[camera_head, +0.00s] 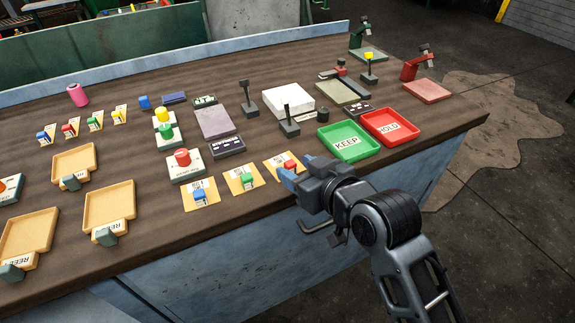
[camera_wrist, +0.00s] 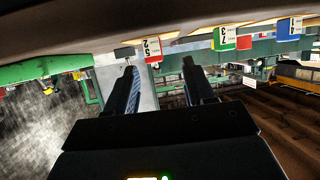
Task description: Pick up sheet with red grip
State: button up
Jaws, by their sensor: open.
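A tan sheet with a red grip (camera_head: 289,166) lies near the front edge of the table, at the right end of a row with a green-grip sheet (camera_head: 246,180) and a blue-grip sheet (camera_head: 199,194). My gripper (camera_head: 298,171) is just to the right of the red grip, its fingers open and empty. In the wrist view, my gripper (camera_wrist: 159,67) has a red block with a white label (camera_wrist: 152,49) ahead, between the fingertips in the picture and apart from them. Whether a finger touches the sheet cannot be told.
A green KEEP tray (camera_head: 343,141) and a red HOLD tray (camera_head: 391,127) stand right behind my gripper. A red button box (camera_head: 185,163) is behind the row. Smaller cards, one with a red grip (camera_head: 69,129), stand at the back left. Tan trays (camera_head: 108,203) fill the left.

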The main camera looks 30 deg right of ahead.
aim_at(291, 163)
jog(key=shift+d+p+x, duration=0.2)
jog(key=shift+x, duration=1.15)
jog(key=shift+d+p+x, duration=0.15)
jog(key=shift+x, duration=1.2)
jog(key=shift+c, duration=0.5)
grip_shut()
